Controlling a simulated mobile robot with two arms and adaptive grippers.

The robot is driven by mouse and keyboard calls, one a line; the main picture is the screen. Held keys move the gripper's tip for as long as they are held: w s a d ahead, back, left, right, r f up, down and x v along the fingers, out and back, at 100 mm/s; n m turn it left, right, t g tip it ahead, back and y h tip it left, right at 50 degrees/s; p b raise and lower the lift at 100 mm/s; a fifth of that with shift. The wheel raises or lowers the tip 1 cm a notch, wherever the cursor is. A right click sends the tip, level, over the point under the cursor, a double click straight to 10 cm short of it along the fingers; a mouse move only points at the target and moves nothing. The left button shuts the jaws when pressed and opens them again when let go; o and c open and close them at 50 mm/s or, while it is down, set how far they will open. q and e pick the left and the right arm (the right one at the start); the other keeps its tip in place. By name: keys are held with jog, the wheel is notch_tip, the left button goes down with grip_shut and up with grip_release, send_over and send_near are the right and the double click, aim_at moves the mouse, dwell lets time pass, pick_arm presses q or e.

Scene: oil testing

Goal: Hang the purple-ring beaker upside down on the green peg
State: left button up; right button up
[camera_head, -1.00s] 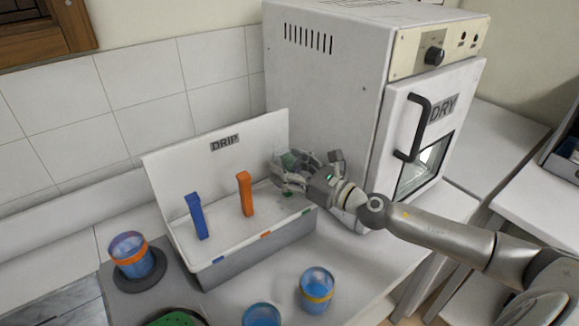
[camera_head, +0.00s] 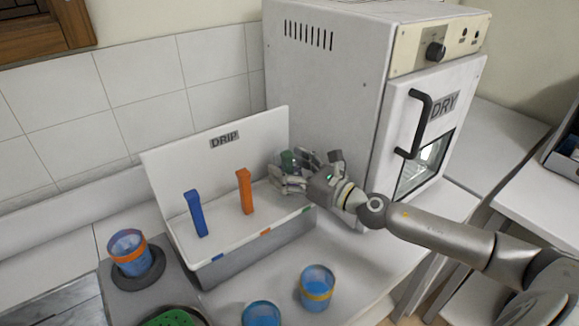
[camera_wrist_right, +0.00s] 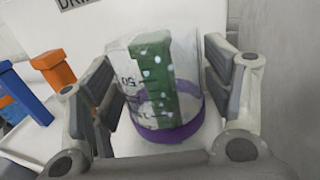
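The purple-ring beaker (camera_wrist_right: 190,75) is clear and upside down in the right wrist view, with its purple ring (camera_wrist_right: 166,132) low. The green peg (camera_wrist_right: 155,75) shows through the beaker's wall, so the beaker appears to be around it. How far down it sits cannot be told. My right gripper (camera_head: 283,172) is at the right end of the DRIP rack. Its fingers flank the beaker (camera_wrist_right: 160,85) closely on both sides; whether the pads press on it is unclear. In the head view the fingers mostly hide peg and beaker. My left gripper is not in view.
The white DRIP rack (camera_head: 217,237) also has a bare blue peg (camera_head: 197,213) and orange peg (camera_head: 245,191). The DRY oven (camera_head: 325,85) stands close on the right. An orange-ring beaker (camera_head: 128,250), a yellow-ring beaker (camera_head: 316,288) and another blue beaker (camera_head: 262,314) stand nearby.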

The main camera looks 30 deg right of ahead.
jog(key=shift+o, duration=0.3)
jog(key=shift+s+d+f, duration=0.1)
jog(key=shift+s+d, duration=0.1)
jog(key=shift+s, duration=0.45)
jog(key=v, duration=1)
jog(key=shift+s+d, duration=0.2)
jog(key=shift+s, duration=0.1)
